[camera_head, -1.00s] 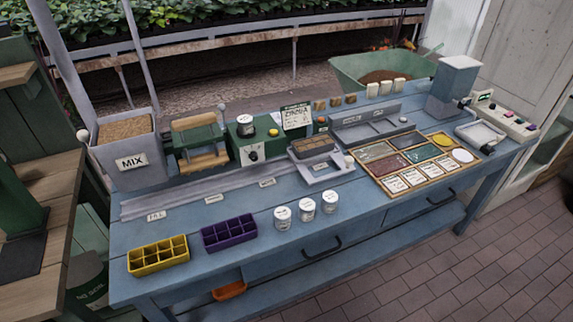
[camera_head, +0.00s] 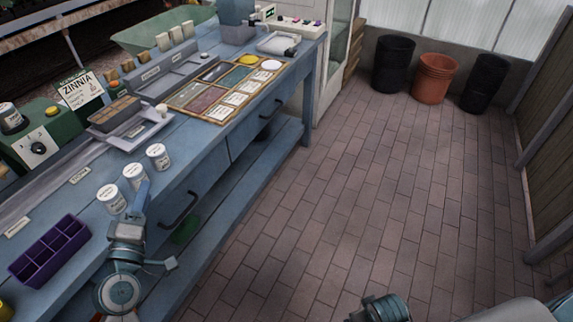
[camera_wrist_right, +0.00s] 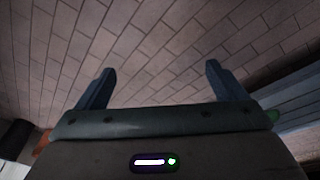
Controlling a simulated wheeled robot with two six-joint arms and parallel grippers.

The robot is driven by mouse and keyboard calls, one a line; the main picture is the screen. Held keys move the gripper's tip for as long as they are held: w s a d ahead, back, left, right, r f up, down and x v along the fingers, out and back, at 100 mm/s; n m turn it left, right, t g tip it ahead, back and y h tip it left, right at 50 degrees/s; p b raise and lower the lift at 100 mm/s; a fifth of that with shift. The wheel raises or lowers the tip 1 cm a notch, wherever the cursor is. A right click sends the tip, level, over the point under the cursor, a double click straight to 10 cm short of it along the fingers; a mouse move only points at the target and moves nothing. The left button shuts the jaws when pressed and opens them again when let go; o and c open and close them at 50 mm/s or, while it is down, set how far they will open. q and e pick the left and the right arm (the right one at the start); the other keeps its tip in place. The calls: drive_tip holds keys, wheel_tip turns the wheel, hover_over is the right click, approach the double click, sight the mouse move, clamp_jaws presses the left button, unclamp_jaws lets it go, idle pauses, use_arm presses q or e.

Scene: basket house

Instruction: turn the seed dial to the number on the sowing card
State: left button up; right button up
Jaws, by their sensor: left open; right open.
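The seed dial (camera_head: 38,147) is a dark knob on the front of a green box (camera_head: 55,131) at the left of the head view. Its pointer and numbers are too small to read. The sowing card (camera_head: 80,90) stands behind the box; its large word reads ZINNIA, and its smaller print is not legible. My left gripper (camera_head: 154,226) is open and empty near the bench's front edge, in front of the white jars and well apart from the dial.
Several white jars (camera_head: 158,157) and a purple tray (camera_head: 49,249) stand along the bench front. A scale-like stand (camera_head: 127,132) and a wooden seed case (camera_head: 208,107) stand farther along. Brick floor (camera_head: 340,190) is clear to the right; bins (camera_head: 434,78) stand at the back.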

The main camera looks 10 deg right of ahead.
use_arm(q)
drive_tip(key=w+a+r+n+t+y, duration=0.35)
drive_tip(key=a+r+n+y, duration=0.65)
drive_tip(key=n, duration=0.8)
drive_tip(key=n+g+y, duration=0.9)
drive_tip(key=n+g, duration=0.2)
drive_tip(key=n, duration=0.6)
approach(41, 150)
drive_tip(key=p+x, duration=0.1)
drive_tip(key=x, duration=0.7)
drive_tip(key=shift+w+a+r, duration=0.1)
use_arm(e)
drive_tip(key=s+f, duration=0.2)
drive_tip(key=f, duration=0.6)
drive_tip(key=s+d+f+g, duration=0.1)
drive_tip(key=s+f, duration=0.2)
drive_tip(key=f, duration=0.6)
drive_tip(key=shift+s+d, duration=0.15)
drive_tip(key=shift+s, duration=0.05)
drive_tip(key=shift+f, duration=0.1)
use_arm(q)
drive_tip(key=shift+p, duration=0.3)
drive_tip(key=c, duration=1)
